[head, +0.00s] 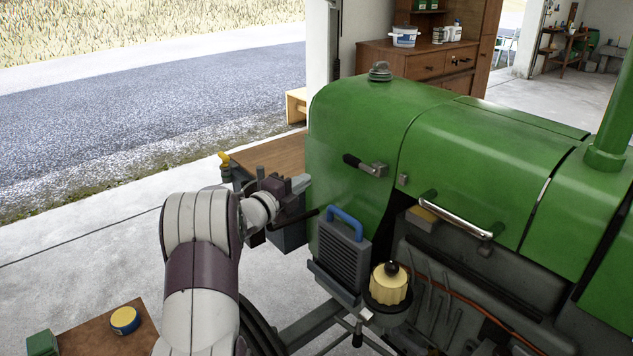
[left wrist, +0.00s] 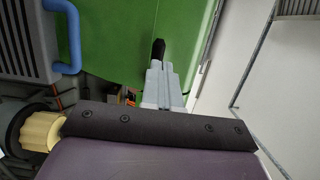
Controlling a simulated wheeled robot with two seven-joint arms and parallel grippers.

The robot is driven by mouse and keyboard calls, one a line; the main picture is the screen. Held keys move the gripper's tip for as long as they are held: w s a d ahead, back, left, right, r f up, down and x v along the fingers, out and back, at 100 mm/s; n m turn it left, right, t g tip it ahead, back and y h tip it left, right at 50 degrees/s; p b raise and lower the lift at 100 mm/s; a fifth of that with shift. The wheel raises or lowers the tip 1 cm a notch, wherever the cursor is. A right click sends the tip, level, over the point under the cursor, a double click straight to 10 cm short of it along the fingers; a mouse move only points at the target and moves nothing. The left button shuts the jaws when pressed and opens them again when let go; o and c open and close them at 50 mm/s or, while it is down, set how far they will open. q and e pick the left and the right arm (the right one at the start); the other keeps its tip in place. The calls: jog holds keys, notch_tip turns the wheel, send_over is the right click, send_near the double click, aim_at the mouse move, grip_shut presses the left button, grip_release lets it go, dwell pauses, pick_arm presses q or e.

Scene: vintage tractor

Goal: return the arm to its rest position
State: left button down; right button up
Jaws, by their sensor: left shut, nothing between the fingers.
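My left arm comes up from the bottom in the head view and bends right at the wrist. My left gripper (head: 298,185) is beside the front of the green tractor hood (head: 440,140). In the left wrist view its pale grey fingers (left wrist: 158,68) are together and hold nothing. A black grip shows just beyond their tips, against the green hood (left wrist: 115,45); I cannot tell whether they touch. My right gripper is out of view.
A grey ribbed box with a blue handle (head: 344,222) and a cream-capped jar (head: 389,284) are on the tractor's side. A black-gripped lever (head: 358,163) sticks out of the hood. A brown board with a yellow-rimmed tin (head: 125,320) is at lower left. Concrete floor is clear at left.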

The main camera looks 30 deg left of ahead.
pick_arm(q)
jog(key=s+a+f+n+g+y, duration=0.2)
jog(key=s+f+n+g+y, duration=0.15)
jog(key=f+n, duration=0.25)
jog(key=s+a+f+n+g+y, duration=0.3)
jog(key=s+f+n, duration=0.1)
jog(key=f+n, duration=0.25)
jog(key=s+d+f+n+g, duration=0.3)
jog(key=s+d+n+g, duration=0.1)
jog(key=s+d, duration=0.15)
jog(key=s+d+n+g+h, duration=0.1)
jog(key=s+d+g+h, duration=0.1)
jog(key=s+d, duration=0.7)
jog(key=s+d+r+n+g+h+p, duration=0.1)
jog(key=s+d+g, duration=0.3)
jog(key=s+d, duration=0.4)
jog(key=d+h, duration=0.1)
jog(key=d, duration=0.5)
jog(key=shift+s+d+n, duration=0.3)
jog(key=shift+s+n, duration=0.05)
jog(key=shift+s, duration=0.05)
